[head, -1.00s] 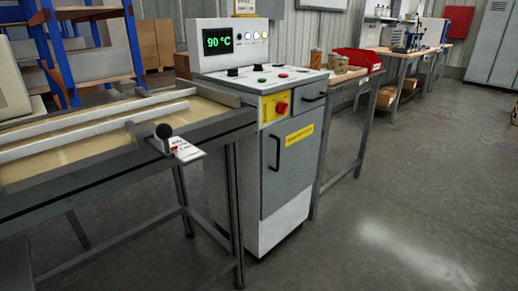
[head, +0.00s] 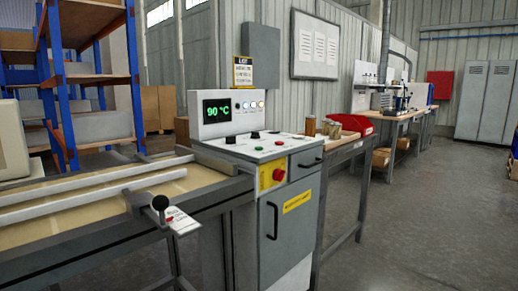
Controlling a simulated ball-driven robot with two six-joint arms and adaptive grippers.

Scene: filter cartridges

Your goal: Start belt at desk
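The control desk (head: 287,229) stands at the centre, a grey cabinet with a white top. Its raised display panel (head: 216,111) reads 90 °C in green. The sloped top (head: 262,144) carries black knobs, a green button (head: 279,143) and a red button (head: 258,148). A red emergency stop (head: 278,175) sits on a yellow plate on the front. The belt (head: 95,205) lies to the left with two pale rails along it. A black-knobbed lever (head: 160,203) with a white tag (head: 181,220) is at its near edge. Neither gripper is in view.
A workbench (head: 350,149) with a red bin (head: 352,124) and small jars stands right of the desk. Blue shelving (head: 62,80) is behind the belt. More benches (head: 400,118) and grey lockers (head: 487,100) are farther back. The floor (head: 420,230) at the right is clear.

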